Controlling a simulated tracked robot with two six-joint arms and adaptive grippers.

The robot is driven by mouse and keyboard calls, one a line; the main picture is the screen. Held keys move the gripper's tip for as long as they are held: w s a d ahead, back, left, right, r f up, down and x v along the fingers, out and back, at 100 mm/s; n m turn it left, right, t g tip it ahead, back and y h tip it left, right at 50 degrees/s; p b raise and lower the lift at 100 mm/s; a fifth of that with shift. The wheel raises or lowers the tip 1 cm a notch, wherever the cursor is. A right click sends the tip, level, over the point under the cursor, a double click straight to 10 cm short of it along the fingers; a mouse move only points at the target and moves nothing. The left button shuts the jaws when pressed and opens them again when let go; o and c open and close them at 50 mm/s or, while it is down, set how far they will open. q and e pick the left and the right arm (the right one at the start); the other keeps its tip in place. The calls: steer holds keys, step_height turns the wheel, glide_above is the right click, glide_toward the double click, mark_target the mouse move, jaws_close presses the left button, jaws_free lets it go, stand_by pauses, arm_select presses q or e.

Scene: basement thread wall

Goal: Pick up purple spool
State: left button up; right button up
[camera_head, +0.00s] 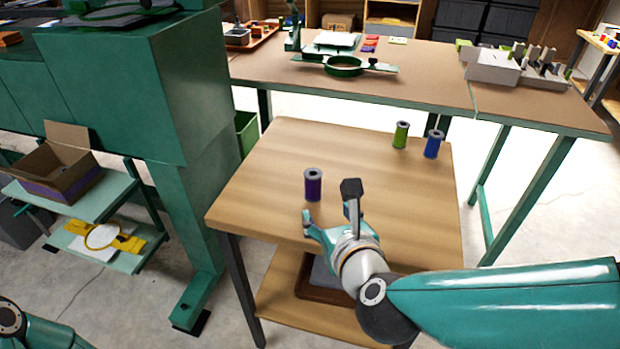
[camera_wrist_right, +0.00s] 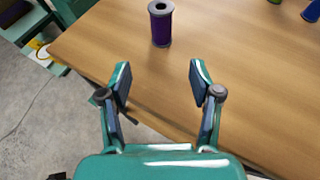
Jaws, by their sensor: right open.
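The purple spool (camera_head: 313,185) stands upright on the small wooden table (camera_head: 270,165), towards its left side. It also shows upright in the right wrist view (camera_wrist_right: 160,25), beyond the fingertips and roughly between them. My right gripper (camera_head: 328,205) is over the front part of the table, close to the spool on its near side. In the wrist view its two fingers (camera_wrist_right: 158,85) are spread wide with nothing between them. My left gripper is out of view; only a bit of my left arm shows at the bottom left corner.
A green spool (camera_head: 400,135) and a blue spool (camera_head: 433,144) stand at the table's back right. A long workbench (camera_head: 420,83) with hoops and grey boxes stands behind. A large green machine (camera_head: 150,90) stands left of the table. The table's middle is clear.

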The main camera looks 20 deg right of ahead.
mark_target(315, 192)
steer(key=p+x, duration=0.3)
steer(key=x, duration=0.1)
steer(key=shift+w+d+r+p, duration=0.15)
steer(key=shift+w+r+p, duration=0.05)
steer(key=shift+p, duration=0.15)
steer(key=x, duration=0.2)
steer(key=shift+w+f, duration=0.2)
steer(key=shift+f, duration=0.15)
steer(key=shift+w+f, duration=0.2)
steer(key=shift+w, duration=0.35)
steer(key=shift+w+f, duration=0.1)
steer(key=shift+w, duration=0.5)
steer(key=x, duration=0.4)
steer(key=shift+c, duration=0.3)
steer(key=c, duration=1.1)
